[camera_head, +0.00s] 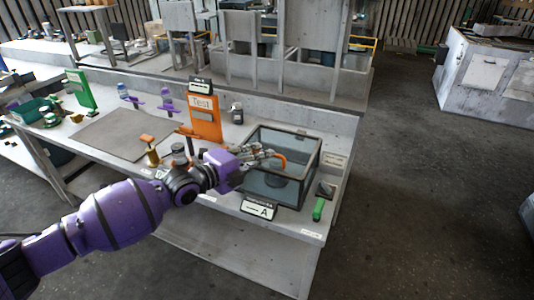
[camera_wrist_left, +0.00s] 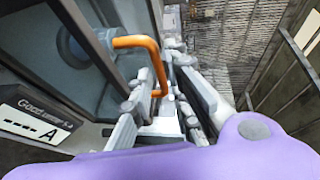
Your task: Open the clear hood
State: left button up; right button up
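The clear hood (camera_head: 301,147) is a dark-framed box with see-through walls at the right end of the workbench. It appears to be down, and dark glass and frame fill the left of the left wrist view (camera_wrist_left: 80,75). Its bent orange handle (camera_head: 279,156) also shows in the left wrist view (camera_wrist_left: 150,50). My left gripper (camera_head: 266,154) is at the handle. In the left wrist view its fingers (camera_wrist_left: 160,85) stand on either side of the handle, with narrow gaps that look open. Firm contact cannot be seen. My right gripper is not in view.
A label marked A (camera_head: 260,210) stands at the hood's front. An orange Test stand (camera_head: 205,120) and a small jar (camera_head: 237,112) are behind left. A green-handled tool (camera_head: 320,207) lies right of the hood. A grey mat (camera_head: 122,135) lies left. Floor is clear beyond the bench's right end.

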pick_arm(q)
jog(key=x, duration=0.3)
jog(key=shift+w+d, duration=0.1)
grip_shut()
jog(key=shift+r, duration=0.1)
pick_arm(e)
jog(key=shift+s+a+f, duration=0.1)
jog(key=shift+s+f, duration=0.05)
